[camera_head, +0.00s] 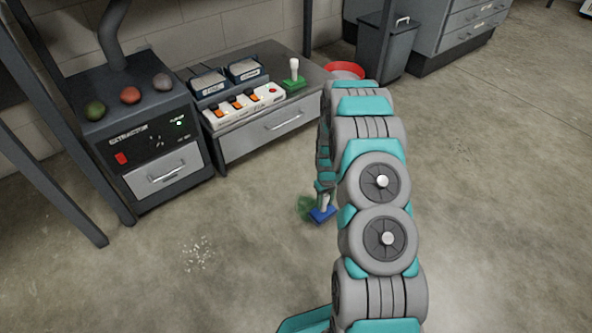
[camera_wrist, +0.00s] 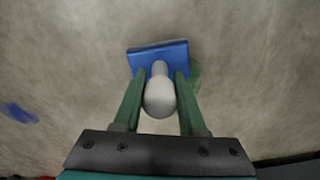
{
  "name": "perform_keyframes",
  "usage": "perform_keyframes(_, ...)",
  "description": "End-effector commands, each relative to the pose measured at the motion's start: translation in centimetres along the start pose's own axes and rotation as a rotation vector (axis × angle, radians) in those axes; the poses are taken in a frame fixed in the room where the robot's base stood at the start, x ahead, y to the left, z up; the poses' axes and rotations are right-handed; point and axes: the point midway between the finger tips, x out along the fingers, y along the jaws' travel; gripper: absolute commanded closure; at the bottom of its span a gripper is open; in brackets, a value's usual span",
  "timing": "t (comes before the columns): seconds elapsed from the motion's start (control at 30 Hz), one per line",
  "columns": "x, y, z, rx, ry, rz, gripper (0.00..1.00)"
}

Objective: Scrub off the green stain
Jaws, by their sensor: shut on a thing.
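My gripper (camera_wrist: 157,82) is shut on the pale handle of a scrubber with a blue head (camera_wrist: 158,55). In the head view the blue scrubber (camera_head: 322,215) is low at the floor, below my arm; I cannot tell whether it touches the floor. The green stain (camera_head: 304,207) is a patch on the concrete just left of the scrubber, partly covered by it. In the wrist view the stain (camera_wrist: 196,74) shows at the right of the blue head, partly hidden by a finger. A second scrubber with a green head (camera_head: 293,83) and white handle stands on the low cabinet.
A blue patch (camera_wrist: 17,112) lies on the floor at the left of the wrist view. White crumbs (camera_head: 198,252) are scattered on the floor. The low cabinet (camera_head: 265,137) and a dark machine (camera_head: 150,140) stand along the wall. A red-rimmed container (camera_head: 345,69) is behind my arm. Floor at right is clear.

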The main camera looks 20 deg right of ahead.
Motion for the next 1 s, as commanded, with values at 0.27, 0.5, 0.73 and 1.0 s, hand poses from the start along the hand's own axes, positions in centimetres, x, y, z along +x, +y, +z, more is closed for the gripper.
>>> perform_keyframes(0.27, -3.5, -0.5, -0.5, -0.002, 0.003, 0.001, 1.0)
perform_keyframes(0.5, -5.7, -0.9, -0.7, -0.002, 0.003, 0.001, 1.0)
perform_keyframes(0.73, -7.4, -1.2, -0.9, -0.002, 0.004, 0.002, 1.0)
perform_keyframes(1.0, -7.6, -1.2, -0.9, -0.002, 0.002, 0.001, 1.0)
